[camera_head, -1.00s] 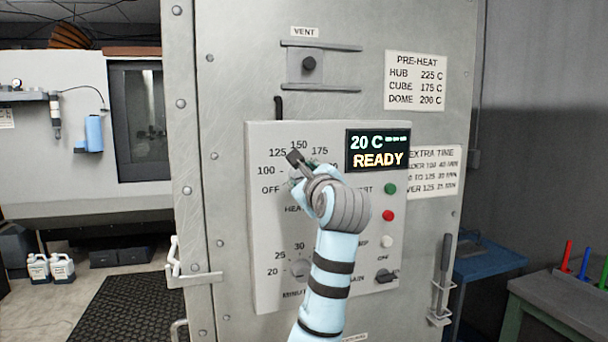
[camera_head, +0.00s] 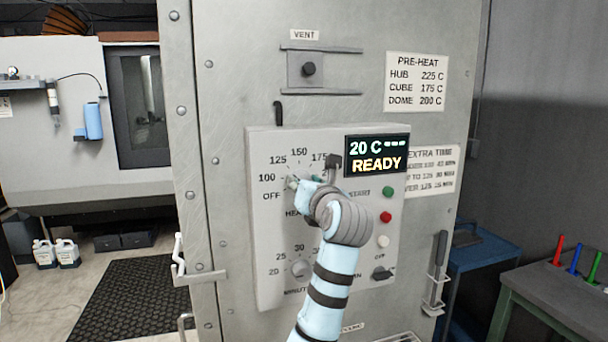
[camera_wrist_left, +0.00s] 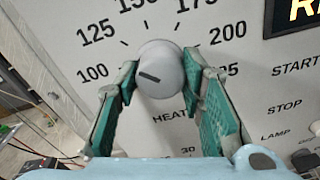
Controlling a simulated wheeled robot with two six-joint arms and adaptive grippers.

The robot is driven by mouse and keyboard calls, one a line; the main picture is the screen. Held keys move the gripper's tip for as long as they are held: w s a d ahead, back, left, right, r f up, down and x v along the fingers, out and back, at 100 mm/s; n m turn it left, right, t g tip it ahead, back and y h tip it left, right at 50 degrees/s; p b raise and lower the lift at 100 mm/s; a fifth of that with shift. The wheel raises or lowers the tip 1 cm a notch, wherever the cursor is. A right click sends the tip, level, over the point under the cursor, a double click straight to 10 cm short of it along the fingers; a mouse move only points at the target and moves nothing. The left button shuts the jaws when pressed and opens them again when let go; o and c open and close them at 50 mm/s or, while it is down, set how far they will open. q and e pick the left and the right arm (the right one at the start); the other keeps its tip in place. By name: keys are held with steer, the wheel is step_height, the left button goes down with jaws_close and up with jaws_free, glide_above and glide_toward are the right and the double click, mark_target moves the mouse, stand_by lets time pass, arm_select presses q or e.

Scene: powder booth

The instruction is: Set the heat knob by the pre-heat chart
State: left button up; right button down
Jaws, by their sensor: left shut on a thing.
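The heat knob (camera_wrist_left: 160,68) is a round grey knob with a dark pointer line, in the middle of the left wrist view. Its line points left, roughly toward the 100 mark. My left gripper (camera_wrist_left: 160,85) has its green-padded fingers on both sides of the knob, shut on it. In the head view my left gripper (camera_head: 304,182) is at the heat dial and hides the knob. The pre-heat chart (camera_head: 417,82) reads HUB 225 C, CUBE 175 C, DOME 200 C. The display (camera_head: 377,156) reads 20 C and READY. My right gripper is not in view.
The control panel (camera_head: 268,235) also holds a minutes knob (camera_head: 300,268), a green start button (camera_head: 388,191), a red button (camera_head: 386,217) and a white button (camera_head: 383,241). A lever handle (camera_head: 438,265) stands at the right. An extra time sign is partly covered by the panel.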

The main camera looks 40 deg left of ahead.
arm_select(q)
steer(key=m+p, duration=0.3)
steer(key=m, duration=0.9)
steer(key=m+y+p, duration=0.1)
steer(key=m+p, duration=0.2)
steer(key=m, duration=0.9)
steer(key=shift+w+f+g+p, duration=0.1)
steer(key=shift+f+g+p, duration=0.1)
steer(key=shift+g+p, duration=0.15)
steer(key=shift+m, duration=0.3)
steer(key=o, duration=1.1)
steer(key=shift+r, duration=0.1)
steer(key=shift+o, duration=0.2)
steer(key=shift+d, duration=0.15)
